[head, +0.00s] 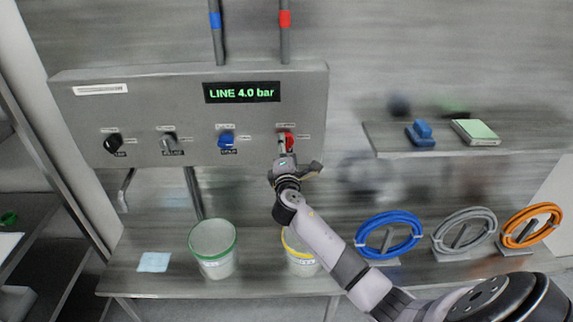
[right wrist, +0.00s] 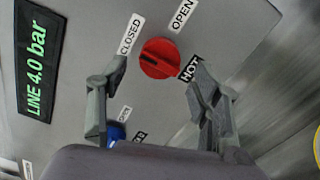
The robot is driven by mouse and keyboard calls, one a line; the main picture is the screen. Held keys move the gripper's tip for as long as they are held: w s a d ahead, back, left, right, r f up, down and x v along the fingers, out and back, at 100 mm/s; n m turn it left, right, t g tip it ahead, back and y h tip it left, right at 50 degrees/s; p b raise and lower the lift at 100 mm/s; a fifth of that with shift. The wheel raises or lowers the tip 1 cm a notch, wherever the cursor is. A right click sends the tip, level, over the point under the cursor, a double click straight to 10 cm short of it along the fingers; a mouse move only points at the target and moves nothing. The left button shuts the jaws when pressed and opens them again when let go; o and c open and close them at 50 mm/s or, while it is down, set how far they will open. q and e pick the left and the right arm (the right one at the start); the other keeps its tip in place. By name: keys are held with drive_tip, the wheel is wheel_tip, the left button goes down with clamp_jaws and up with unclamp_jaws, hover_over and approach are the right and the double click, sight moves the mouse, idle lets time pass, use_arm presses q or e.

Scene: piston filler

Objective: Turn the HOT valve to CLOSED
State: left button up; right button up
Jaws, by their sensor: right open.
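The red HOT valve knob (head: 290,139) sits at the right end of the grey panel. In the right wrist view the red knob (right wrist: 160,58) carries a dark bar slanting from upper left to lower right. The CLOSED label (right wrist: 131,34) is at its upper left, the OPEN label (right wrist: 182,14) at its upper right, the HOT label (right wrist: 190,68) at its right. I cannot tell for certain which label the bar marks. My right gripper (head: 286,158) is open in front of the knob, its fingers on either side in the wrist view; contact is unclear. My left gripper is out of view.
A blue knob (head: 227,141) is left of the red one, with grey and black knobs farther left. The display (head: 241,92) reads LINE 4.0 bar. Below, a green-rimmed bucket (head: 213,252) and a yellow-rimmed bucket (head: 297,263) stand on the bench. Coiled hoses (head: 388,236) are at right.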

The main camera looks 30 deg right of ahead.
drive_tip(key=v, duration=0.9)
drive_tip(key=shift+s+a, duration=0.25)
drive_tip(key=shift+s, duration=0.1)
